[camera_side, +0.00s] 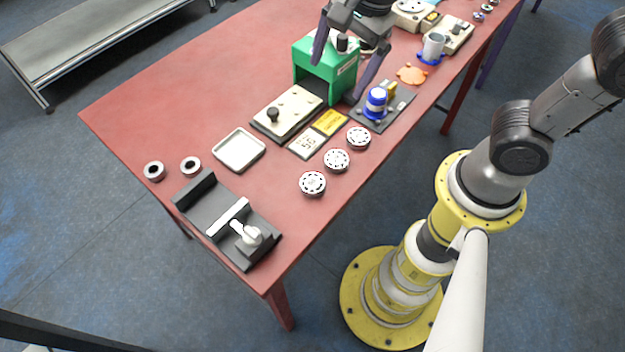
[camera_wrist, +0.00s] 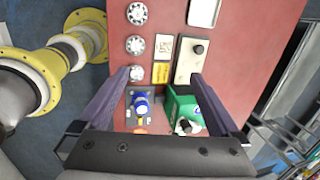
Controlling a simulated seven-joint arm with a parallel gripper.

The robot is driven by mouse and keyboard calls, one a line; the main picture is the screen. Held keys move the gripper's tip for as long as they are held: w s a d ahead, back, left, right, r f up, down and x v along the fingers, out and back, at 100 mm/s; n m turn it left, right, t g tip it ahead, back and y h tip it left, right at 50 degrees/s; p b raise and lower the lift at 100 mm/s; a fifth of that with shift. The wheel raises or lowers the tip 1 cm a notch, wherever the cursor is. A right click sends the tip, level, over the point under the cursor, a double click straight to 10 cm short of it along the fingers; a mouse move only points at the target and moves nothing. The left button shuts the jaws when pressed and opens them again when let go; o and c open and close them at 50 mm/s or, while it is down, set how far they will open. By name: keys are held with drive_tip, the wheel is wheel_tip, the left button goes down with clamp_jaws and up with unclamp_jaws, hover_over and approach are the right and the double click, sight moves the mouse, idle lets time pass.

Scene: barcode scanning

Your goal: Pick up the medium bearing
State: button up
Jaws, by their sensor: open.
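Three round metal bearing-like discs lie in a diagonal row on the red table: a near one (camera_side: 312,183), a middle one (camera_side: 337,160) and a far one (camera_side: 358,138). They look alike in size, so I cannot tell which is the medium bearing. The wrist view shows three such discs in a column at the upper left, with the middle one (camera_wrist: 135,45) between the others. My gripper (camera_side: 337,80) is open and empty, above the area of the green box (camera_side: 312,72). In the wrist view its two fingers (camera_wrist: 158,75) are spread wide, with the discs beyond the left fingertip.
A cream block with a black knob (camera_side: 288,110), a yellow card (camera_side: 330,122) and a white tray (camera_side: 239,150) lie near the discs. Two small rings (camera_side: 190,166) and a black fixture (camera_side: 205,205) are farther left.

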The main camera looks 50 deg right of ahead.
drive_tip(key=a+f+g, duration=0.2)
drive_tip(key=a+f, duration=0.4)
drive_tip(key=n, duration=0.1)
hover_over(312, 182)
drive_tip(key=shift+g+h, duration=0.3)
drive_tip(key=shift+h, duration=0.1)
drive_tip(key=f, duration=1)
drive_tip(key=shift+s+a+f, duration=0.1)
drive_tip(key=shift+s+f, duration=0.15)
drive_tip(key=shift+f, duration=0.1)
drive_tip(key=shift+w+f, duration=0.2)
drive_tip(key=shift+f, duration=2.7)
drive_tip(key=shift+c, duration=0.3)
drive_tip(key=shift+r, duration=0.1)
clamp_jaws()
